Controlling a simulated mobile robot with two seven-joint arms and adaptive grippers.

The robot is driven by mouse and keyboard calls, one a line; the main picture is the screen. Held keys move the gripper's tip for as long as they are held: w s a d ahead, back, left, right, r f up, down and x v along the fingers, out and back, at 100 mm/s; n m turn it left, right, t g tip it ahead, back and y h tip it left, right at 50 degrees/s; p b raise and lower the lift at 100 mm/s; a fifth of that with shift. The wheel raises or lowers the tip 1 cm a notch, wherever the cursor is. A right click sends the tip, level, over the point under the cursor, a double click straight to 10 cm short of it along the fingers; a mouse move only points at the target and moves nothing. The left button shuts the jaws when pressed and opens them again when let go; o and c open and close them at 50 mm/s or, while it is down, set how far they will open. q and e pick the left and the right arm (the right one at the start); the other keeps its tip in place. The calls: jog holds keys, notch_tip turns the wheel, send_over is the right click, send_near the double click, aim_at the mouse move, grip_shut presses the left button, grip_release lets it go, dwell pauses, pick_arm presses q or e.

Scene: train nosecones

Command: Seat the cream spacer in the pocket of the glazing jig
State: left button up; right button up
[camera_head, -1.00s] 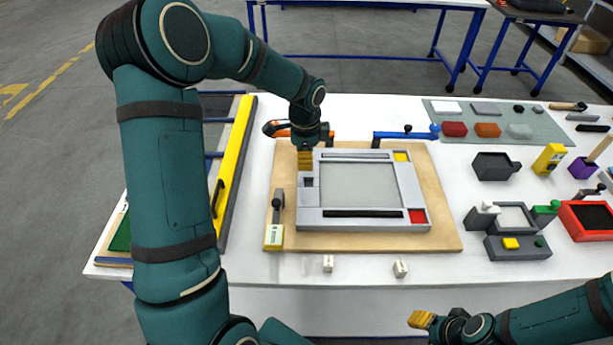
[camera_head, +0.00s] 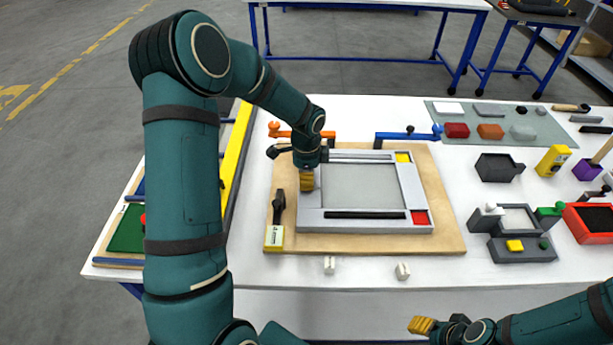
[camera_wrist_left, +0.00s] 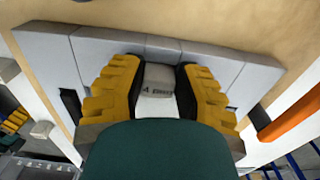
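The glazing jig (camera_head: 408,180) is a grey frame on a wooden board, with a yellow patch at its back right corner and a red one at its front right. My left gripper (camera_head: 307,181) is over the frame's left side and hides the place below it. In the left wrist view its yellow fingers (camera_wrist_left: 160,88) are closed on the sides of the cream spacer (camera_wrist_left: 158,73), a pale block with dark lettering. Whether the spacer touches the pocket floor is hidden. My right gripper (camera_head: 422,325) is away at the front; its fingertips are too small to judge.
Two small pale blocks (camera_head: 330,265) (camera_head: 402,271) stand at the front table edge. A black-handled device (camera_head: 275,236) lies left of the frame. Orange (camera_head: 290,133) and blue (camera_head: 408,135) clamps stand at the board's back edge. Grey fixtures (camera_head: 522,247) and bins fill the right side.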

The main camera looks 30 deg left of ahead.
pick_arm(q)
jog(key=shift+o, duration=1)
jog(key=shift+r, duration=0.2)
notch_tip(320, 180, up, 12)
jog(key=p, duration=0.1)
jog(key=shift+p, duration=0.4)
jog(key=shift+r, duration=0.1)
